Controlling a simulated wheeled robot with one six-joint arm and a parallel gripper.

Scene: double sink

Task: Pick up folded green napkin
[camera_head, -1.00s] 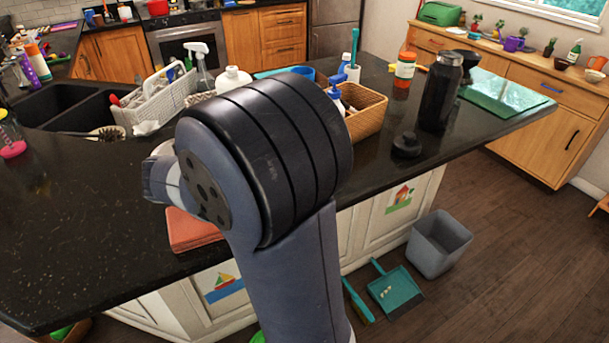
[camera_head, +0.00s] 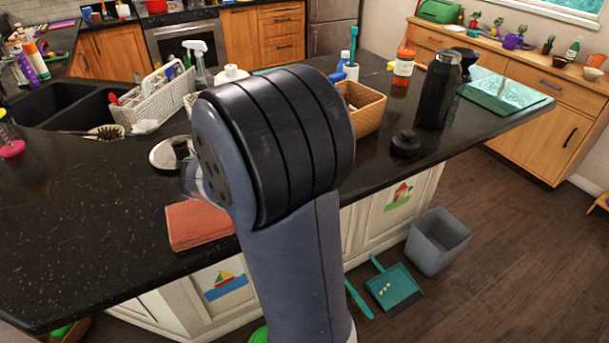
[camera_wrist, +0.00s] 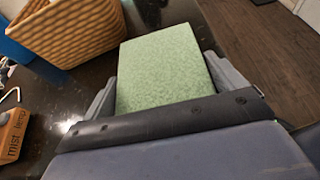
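The folded green napkin (camera_wrist: 163,70) is a pale green, flat block in the wrist view, lying on the dark counter. My gripper (camera_wrist: 160,67) is over it, its two grey fingers wide apart, one along each side edge of the napkin. The fingers look open; whether they touch the edges I cannot tell. The napkin's near end is hidden by the gripper body. In the head view the napkin and fingers are hidden behind my arm.
The counter edge is close on the right.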

